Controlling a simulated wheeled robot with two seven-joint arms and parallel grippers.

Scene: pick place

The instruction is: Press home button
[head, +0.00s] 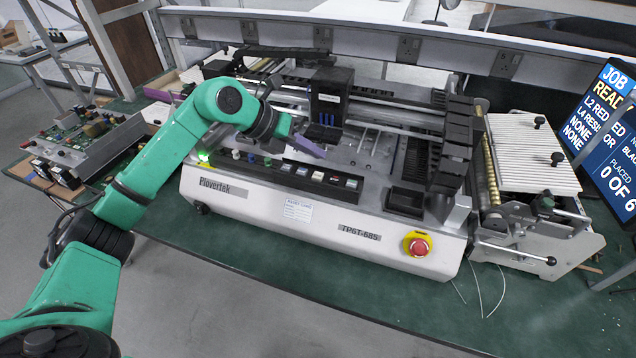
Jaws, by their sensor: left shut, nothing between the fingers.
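The Plovertek machine (225,193) stands on the green bench. Left of the strip are a few knobs (251,158) and a glowing green lamp (203,157). The button labels are too small to read, so I cannot tell which is home. My left gripper (318,153) is shut and empty, its purple fingers pointing right and down just above and behind the button strip. I cannot tell whether it touches anything. My right gripper is not in view.
A red emergency stop (418,246) on a yellow ring is at the machine's front right. A black gantry head (326,100) stands close behind my left gripper. A display (610,125) reads JOB READY at right. Circuit boards (75,135) lie at left. The front bench strip is mostly clear.

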